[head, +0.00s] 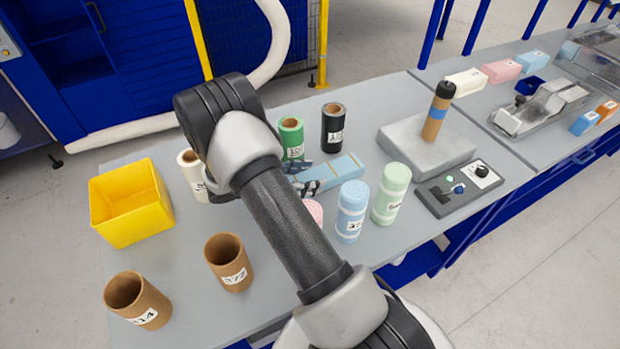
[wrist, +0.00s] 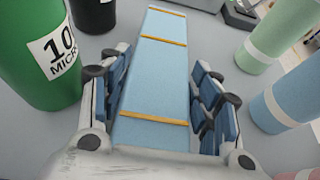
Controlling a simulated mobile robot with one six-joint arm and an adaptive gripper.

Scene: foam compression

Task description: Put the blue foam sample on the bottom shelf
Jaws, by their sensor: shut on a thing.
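The blue foam sample is a long light-blue block with thin orange bands (head: 338,172), lying on the grey table in the head view. In the wrist view the same block (wrist: 160,80) runs away from me between the two fingers. My gripper (head: 304,182) is at the block's near left end, partly hidden behind my arm. In the wrist view my gripper (wrist: 158,100) has a padded finger on each side of the block and is shut on it. No bottom shelf can be clearly made out.
A green roll (head: 291,137) and a black roll (head: 332,128) stand behind the block. A blue roll (head: 351,212) and a pale green roll (head: 391,194) stand in front. A yellow bin (head: 130,205) is left.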

